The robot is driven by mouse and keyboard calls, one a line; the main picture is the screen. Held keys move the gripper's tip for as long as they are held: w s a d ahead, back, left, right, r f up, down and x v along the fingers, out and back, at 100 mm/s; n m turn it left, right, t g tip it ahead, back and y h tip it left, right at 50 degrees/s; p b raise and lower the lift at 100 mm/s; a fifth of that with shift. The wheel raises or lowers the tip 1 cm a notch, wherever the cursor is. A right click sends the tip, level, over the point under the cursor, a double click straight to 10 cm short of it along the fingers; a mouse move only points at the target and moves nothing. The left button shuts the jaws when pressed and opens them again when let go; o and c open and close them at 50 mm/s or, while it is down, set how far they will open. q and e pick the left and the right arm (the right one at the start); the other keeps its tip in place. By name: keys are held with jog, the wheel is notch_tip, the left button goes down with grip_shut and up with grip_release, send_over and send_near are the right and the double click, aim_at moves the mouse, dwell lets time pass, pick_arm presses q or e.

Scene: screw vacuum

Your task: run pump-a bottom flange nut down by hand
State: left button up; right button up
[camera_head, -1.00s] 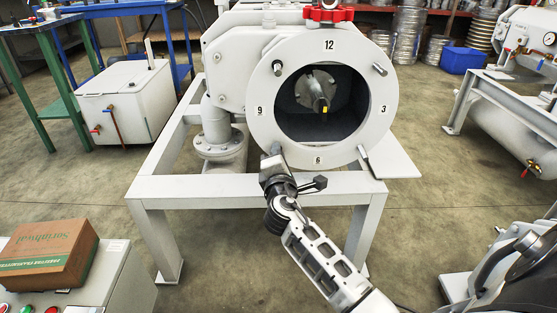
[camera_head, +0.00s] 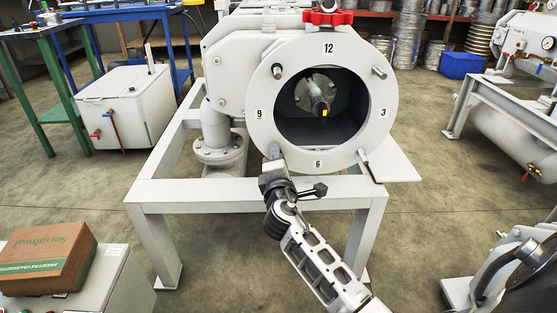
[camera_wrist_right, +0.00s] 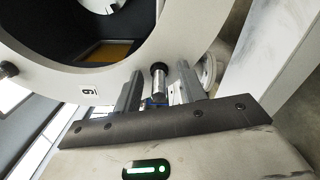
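A white pump has a round flange (camera_head: 380,125) marked 12, 3, 6 and 9, around an open dark bore. Short studs stick out of its face, with one at the upper left (camera_head: 277,71) and one at the lower right (camera_head: 365,163). My right gripper (camera_head: 274,158) is at the flange's lower left rim, between 6 and 9. In the right wrist view my right gripper (camera_wrist_right: 160,88) has its fingers apart, on either side of a metal cylinder with a dark end (camera_wrist_right: 158,82). Whether they touch it, or whether a nut is there, I cannot tell. My left gripper is not in view.
The pump stands on a white frame (camera_head: 250,196). A red handwheel (camera_head: 328,18) tops the flange. A cardboard box (camera_head: 45,258) lies on a grey cabinet at lower left. Another machine (camera_head: 520,110) stands at right. The floor in front is open.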

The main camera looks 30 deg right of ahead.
pick_arm(q)
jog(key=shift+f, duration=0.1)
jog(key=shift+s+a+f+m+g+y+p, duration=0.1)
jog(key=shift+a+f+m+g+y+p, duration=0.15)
jog(key=shift+p, duration=0.45)
pick_arm(e)
jog(key=v, duration=0.7)
jog(key=shift+s+a, duration=0.2)
